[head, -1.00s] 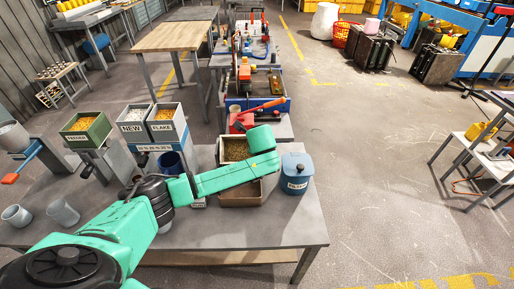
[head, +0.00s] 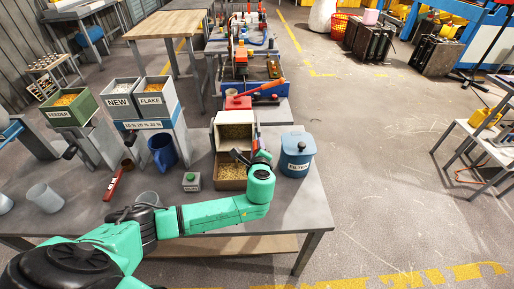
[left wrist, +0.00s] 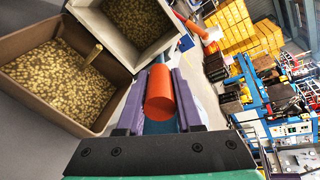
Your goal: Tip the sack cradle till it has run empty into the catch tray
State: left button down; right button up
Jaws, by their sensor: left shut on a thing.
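The sack cradle (head: 221,118) is a pale box, tipped so its open mouth with tan grain inside faces me, at the back of the brown catch tray (head: 218,185). The tray holds a bed of grain. In the left wrist view the cradle (left wrist: 163,43) leans over the tray (left wrist: 25,72), and a thin tan streak, seemingly falling grain, stands over the tray's grain. My left gripper (left wrist: 160,95) is shut on an orange-red handle (left wrist: 159,82) beside the cradle. In the head view my left gripper (head: 243,157) is small and partly hidden by its wrist.
A blue lidded filter bin (head: 297,155) stands right of the tray. FEEDER and FLAKE bins (head: 152,104) stand further left. The right front table corner is clear.

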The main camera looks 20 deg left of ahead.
pick_arm(q)
jog(key=c, duration=0.6)
grip_release()
jog(key=v, duration=1.4)
jog(key=shift+s+r, duration=0.1)
jog(key=shift+s, duration=0.15)
